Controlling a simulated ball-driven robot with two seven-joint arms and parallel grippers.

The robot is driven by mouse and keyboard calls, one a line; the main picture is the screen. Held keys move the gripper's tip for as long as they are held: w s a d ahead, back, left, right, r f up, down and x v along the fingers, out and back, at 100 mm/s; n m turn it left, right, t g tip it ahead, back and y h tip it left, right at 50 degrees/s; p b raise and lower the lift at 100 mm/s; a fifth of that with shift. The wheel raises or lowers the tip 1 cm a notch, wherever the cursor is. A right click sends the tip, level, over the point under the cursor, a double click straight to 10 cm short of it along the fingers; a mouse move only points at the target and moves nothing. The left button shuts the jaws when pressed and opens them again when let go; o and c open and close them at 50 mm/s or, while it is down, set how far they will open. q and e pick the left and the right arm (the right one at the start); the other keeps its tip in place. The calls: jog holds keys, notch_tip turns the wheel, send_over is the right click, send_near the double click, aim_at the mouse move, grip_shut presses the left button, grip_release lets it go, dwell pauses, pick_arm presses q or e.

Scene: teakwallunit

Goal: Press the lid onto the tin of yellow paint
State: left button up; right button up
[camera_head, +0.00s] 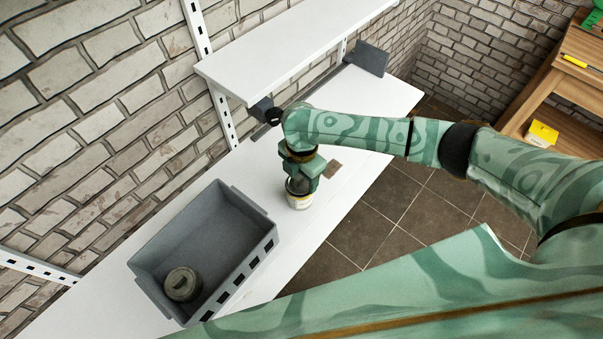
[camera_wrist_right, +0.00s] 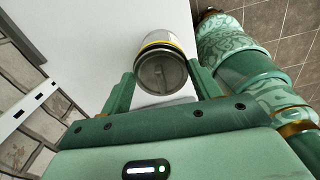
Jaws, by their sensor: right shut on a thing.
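The tin of yellow paint (camera_head: 299,203), pale with a yellow band, stands on the white worktop right of the grey crate. My right gripper (camera_head: 303,177) is directly above it, pointing down, shut on the grey lid. In the right wrist view the round lid (camera_wrist_right: 162,74) with a raised bar across it shows between the fingertips (camera_wrist_right: 161,70). The tin's yellow band and pale wall (camera_wrist_right: 160,42) show just beyond its rim. The lid is over the tin's mouth; whether it is fully seated, I cannot tell. My left gripper is out of view.
A grey crate (camera_head: 243,203) stands left of the tin with a round grey lidded thing (camera_head: 181,285) inside. A white shelf (camera_head: 290,52) overhangs the worktop's back. The worktop's front edge drops to the tiled floor.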

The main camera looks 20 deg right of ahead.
jog(key=shift+p, duration=0.4)
dwell(0.5)
jog(key=o, duration=1.3)
notch_tip(320, 180, up, 7)
jog(key=p, duration=0.8)
jog(key=shift+c, duration=0.3)
grip_shut()
